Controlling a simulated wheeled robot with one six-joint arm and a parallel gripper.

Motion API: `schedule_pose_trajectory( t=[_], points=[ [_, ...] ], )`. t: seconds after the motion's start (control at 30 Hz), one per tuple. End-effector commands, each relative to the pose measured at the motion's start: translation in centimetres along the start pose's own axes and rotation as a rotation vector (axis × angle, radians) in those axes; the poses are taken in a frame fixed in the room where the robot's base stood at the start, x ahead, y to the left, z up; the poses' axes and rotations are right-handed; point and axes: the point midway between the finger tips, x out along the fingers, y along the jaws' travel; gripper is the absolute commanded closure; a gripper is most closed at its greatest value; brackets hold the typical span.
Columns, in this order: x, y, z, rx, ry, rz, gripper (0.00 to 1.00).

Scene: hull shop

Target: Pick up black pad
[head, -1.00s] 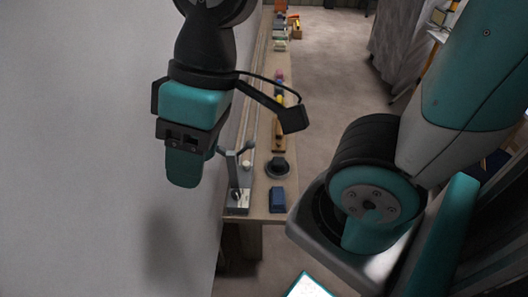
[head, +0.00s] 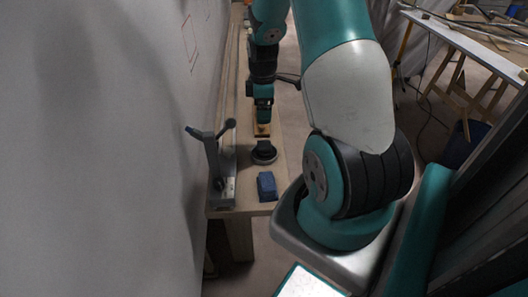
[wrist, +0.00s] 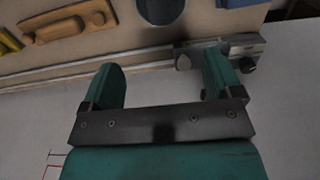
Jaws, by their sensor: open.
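The black pad, a round dark disc (head: 264,154), lies on the workbench (head: 246,190) in the head view. In the wrist view a dark rounded piece, apparently the same pad (wrist: 161,10), is cut off by the top edge. My gripper (head: 264,118) is beyond the pad in the head view, in line with the wooden tool. In the wrist view my gripper (wrist: 162,78) has its two teal fingers wide apart with nothing between them. Its height above the bench is hard to tell.
A blue block (head: 267,186) sits at the bench's near end. A grey metal clamp (head: 218,165) stands along the left edge by the white wall (head: 110,150). A wooden tool (wrist: 72,28) lies past the pad. A trestle table (head: 470,45) stands far right.

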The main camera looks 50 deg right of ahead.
Motion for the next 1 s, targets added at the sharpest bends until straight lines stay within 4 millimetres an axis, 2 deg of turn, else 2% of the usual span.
schedule_pose_trajectory(
  t=[0.03,0.1,0.3,0.4,0.57,0.83,1.0],
  points=[
    [1.5,-0.1,0.0,0.0,-0.001,-0.006,0.15],
    [3.1,-0.1,0.0,0.0,-0.001,-0.006,0.15],
    [7.2,-0.1,-0.1,0.0,0.0,-0.004,0.15],
    [8.5,-0.1,-0.1,0.0,0.001,-0.003,0.15],
    [9.4,-0.1,-0.1,0.0,0.001,-0.002,0.15],
    [13.3,-0.2,0.2,0.0,0.001,-0.004,0.15],
    [14.3,-0.2,0.2,0.0,0.001,-0.001,0.15]
  ],
)
